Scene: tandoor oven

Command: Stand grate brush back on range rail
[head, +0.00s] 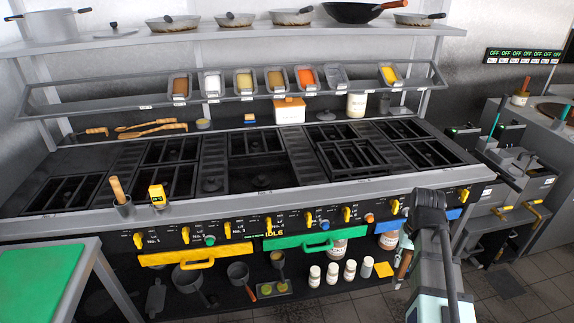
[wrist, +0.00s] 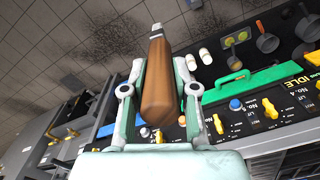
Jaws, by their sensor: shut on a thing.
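My gripper (wrist: 159,72) is shut on a brown wooden handle (wrist: 160,90), which I take to be the grate brush's. In the wrist view the handle lies lengthwise between the two pale green fingers; no bristles can be made out. In the head view the gripper (head: 405,240) is at the right front of the range, below the rail, partly hidden by my arm. The brown handle (head: 404,264) shows under it, tilted, with its other end hidden. The range rail (head: 290,205) is the long grey front edge above the knobs.
A metal cup (head: 124,207) with a wooden-handled tool and a yellow device (head: 158,195) stand on the rail's left part. Yellow knobs and a green handle bar (head: 315,240) line the front. White bottles (head: 332,272) stand on the low shelf. The rail's middle is clear.

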